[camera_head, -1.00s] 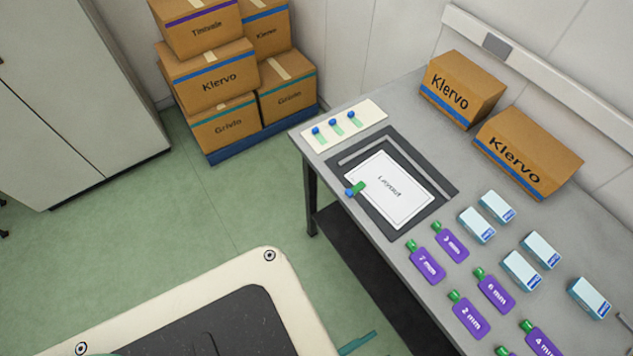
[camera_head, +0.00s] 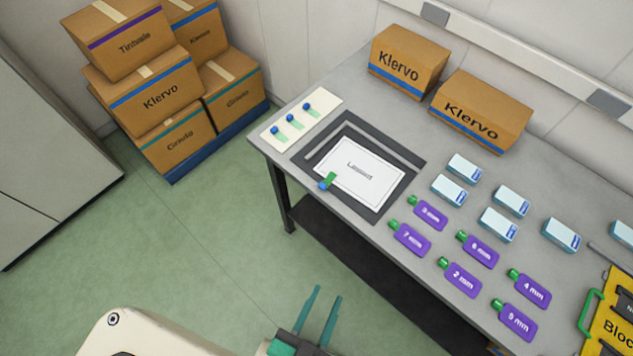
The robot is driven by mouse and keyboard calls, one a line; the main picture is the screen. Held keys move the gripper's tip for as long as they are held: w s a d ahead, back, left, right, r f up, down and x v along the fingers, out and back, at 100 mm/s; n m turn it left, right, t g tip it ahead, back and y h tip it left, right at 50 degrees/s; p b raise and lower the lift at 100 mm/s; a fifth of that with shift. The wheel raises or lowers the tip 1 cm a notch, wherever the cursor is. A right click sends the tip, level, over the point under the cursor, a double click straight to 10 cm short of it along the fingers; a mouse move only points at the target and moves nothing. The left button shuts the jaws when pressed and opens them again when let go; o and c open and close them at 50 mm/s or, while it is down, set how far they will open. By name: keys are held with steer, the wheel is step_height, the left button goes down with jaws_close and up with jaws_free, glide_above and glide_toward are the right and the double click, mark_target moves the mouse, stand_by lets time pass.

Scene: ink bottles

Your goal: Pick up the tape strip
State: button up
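Three short pale green strips with blue ends, which look like tape strips, lie on a white card (camera_head: 327,99) at the table's far left corner; one is the middle strip (camera_head: 297,124). Another green piece with a blue end (camera_head: 328,181) lies over the left edge of the white layout sheet (camera_head: 362,176), which rests on a dark mat (camera_head: 334,130). My gripper (camera_head: 327,295) shows at the bottom, with two thin teal fingers apart and nothing between them. It appears in front of the table's near edge, away from all the strips.
The grey table (camera_head: 376,105) holds two Klervo cartons (camera_head: 482,111) at the back, several pale blue boxes (camera_head: 498,224) and several purple tags with green ends (camera_head: 462,278). A yellow panel (camera_head: 606,325) is at the right. Stacked cartons (camera_head: 155,95) stand on the floor left of the table.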

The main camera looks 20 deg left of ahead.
steer(key=w+a+f+m+g, duration=0.3)
steer(key=a+f+m, duration=0.1)
steer(key=a, duration=0.5)
steer(key=w+a+f+m+g, duration=0.4)
steer(key=a, duration=0.6)
steer(key=w+a+r+m+g, duration=0.2)
steer(key=w+a+r+m, duration=0.15)
steer(key=w+r, duration=0.4)
steer(key=m+g, duration=0.4)
steer(key=m, duration=0.4)
glide_toward(320, 185)
steer(key=shift+w+d+f, duration=0.15)
steer(key=shift+d+f, duration=0.05)
steer(key=shift+f, duration=0.4)
steer(key=shift+w+d+f, duration=0.15)
steer(key=shift+d+f, duration=0.05)
steer(key=shift+f, duration=0.35)
steer(key=shift+w+a+f, duration=0.1)
steer(key=shift+w+f, duration=0.05)
steer(key=shift+f, duration=1.25)
steer(key=shift+w+a+f, duration=0.1)
steer(key=shift+f, duration=1.3)
steer(key=shift+c, duration=0.3)
